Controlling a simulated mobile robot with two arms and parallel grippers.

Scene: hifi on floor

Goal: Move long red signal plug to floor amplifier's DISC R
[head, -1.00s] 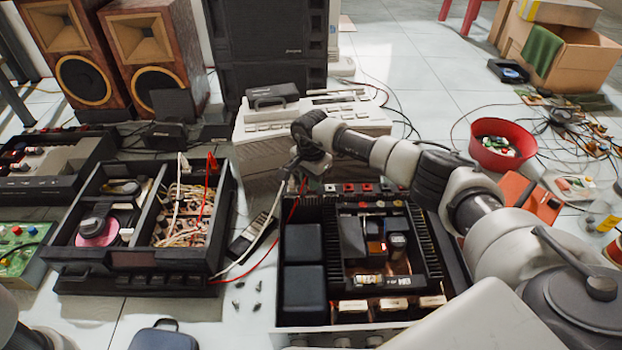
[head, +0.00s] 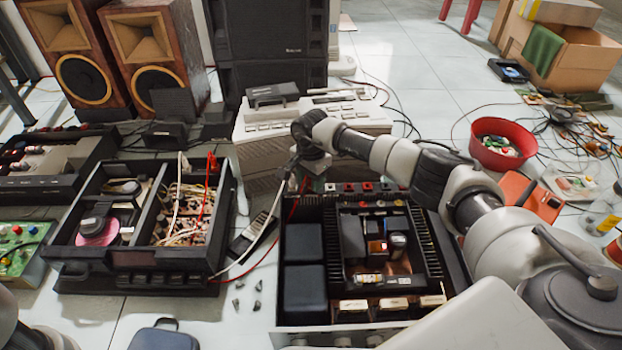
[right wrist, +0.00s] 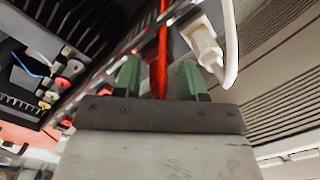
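My right gripper (head: 308,172) is low at the back left corner of the open floor amplifier (head: 283,255). In the right wrist view its two green fingertips (right wrist: 158,78) stand apart. A long thin red plug or cable (right wrist: 162,45) lies between them, with gaps at both sides. The red lead (head: 272,250) runs down along the amplifier's left side in the head view. Red and dark sockets (head: 367,187) line the amplifier's back edge; some also show in the right wrist view (right wrist: 74,68). Their labels are unreadable. My left gripper is out of view.
A white plug on a white cable (right wrist: 206,48) is close beside the right fingertip. A ribbed grey device (head: 262,150) stands behind the amplifier. Another open chassis (head: 150,270) is to the left, a red bowl (head: 481,152) to the right. Small loose parts lie on the floor between chassis and amplifier.

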